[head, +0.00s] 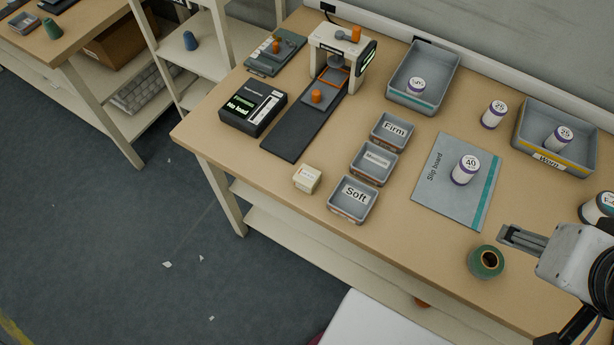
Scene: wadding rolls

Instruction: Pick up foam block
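A small cream block (307,179), which looks like the foam block, sits on the wooden table near its front left edge, just left of the grey tray labelled Soft. It has faint writing on one face that I cannot read. My gripper (507,236) is at the right of the view, far from the block, above the table near the green roll. Nothing shows in its fingers. Their gap is too small to judge.
Grey trays labelled Soft (346,211) and Firm (409,136) stand right of the block, with another between them. A black device (253,112) and a press (341,50) stand behind it. A slip board (429,197) bears a white roll (464,172). A green roll (473,263) lies near my gripper.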

